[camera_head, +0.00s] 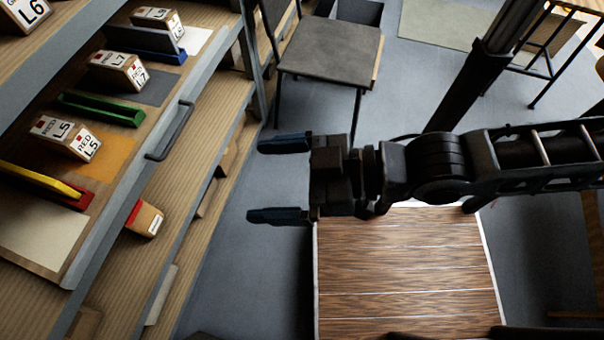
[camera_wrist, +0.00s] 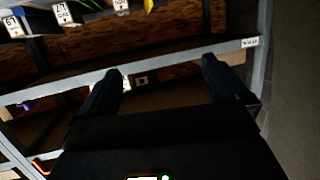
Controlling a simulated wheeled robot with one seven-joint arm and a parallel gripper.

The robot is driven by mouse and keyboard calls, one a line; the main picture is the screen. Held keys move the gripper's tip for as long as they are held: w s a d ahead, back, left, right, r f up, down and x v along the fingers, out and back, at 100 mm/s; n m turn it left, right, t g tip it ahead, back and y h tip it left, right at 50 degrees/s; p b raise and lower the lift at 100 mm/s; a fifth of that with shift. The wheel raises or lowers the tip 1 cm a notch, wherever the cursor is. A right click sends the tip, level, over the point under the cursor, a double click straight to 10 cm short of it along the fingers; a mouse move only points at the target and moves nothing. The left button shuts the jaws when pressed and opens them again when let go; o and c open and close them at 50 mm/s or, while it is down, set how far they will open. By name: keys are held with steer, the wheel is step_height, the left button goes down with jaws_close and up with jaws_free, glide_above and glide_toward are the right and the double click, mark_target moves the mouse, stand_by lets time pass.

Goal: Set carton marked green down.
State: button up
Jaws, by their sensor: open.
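My gripper (camera_head: 268,180) is open and empty, held over the floor between the shelf and a wood-slatted top. Its two dark blue fingers point left toward the shelf. In the wrist view my gripper (camera_wrist: 160,78) is also open, with nothing between the fingers and the shelf beyond. I cannot make out a carton marked green in either view. A carton labelled L5 (camera_head: 66,138) and a carton labelled L7 (camera_head: 119,71) stand on the pull-out shelf, and both show red marks. Another carton (camera_head: 157,20) stands farther back, its label too small to read.
Green (camera_head: 103,110), blue and yellow-red (camera_head: 45,184) dividers separate the shelf places. A handle (camera_head: 170,132) sticks out from the shelf front. A red-ended carton (camera_head: 147,219) lies lower down. The wood-slatted top (camera_head: 405,275) below my arm is bare. A stool (camera_head: 332,50) stands behind.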

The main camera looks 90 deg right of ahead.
steer(key=shift+n+y, duration=0.3)
steer(key=shift+y, duration=0.1)
steer(key=s, duration=0.2)
steer(key=s+a+r, duration=0.1)
steer(key=shift+s, duration=0.4)
